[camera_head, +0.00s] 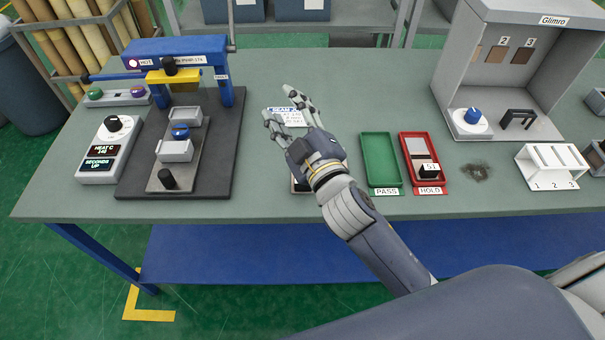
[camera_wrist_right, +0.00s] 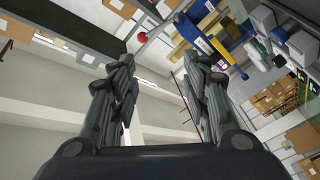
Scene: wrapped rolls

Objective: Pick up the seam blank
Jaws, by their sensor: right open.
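My right gripper (camera_head: 279,104) is open above the middle of the bench, with its fingers pointing up and to the left. In the right wrist view its two fingers (camera_wrist_right: 160,62) stand apart with nothing between them. A white card with "SEAM" lettering (camera_head: 293,118) lies partly behind the fingers. A small dark thing with a pale edge (camera_head: 299,187) shows below the hand; most of it is covered. I cannot tell whether it is the seam blank. My left gripper is not in view.
A blue press (camera_head: 160,47) and a heat control box (camera_head: 110,150) stand left. A green PASS tray (camera_head: 380,160) and a red HOLD tray (camera_head: 413,142) with a dark block in it lie right of the hand. A numbered white rack (camera_head: 550,153) and a grey booth (camera_head: 455,60) stand farther right.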

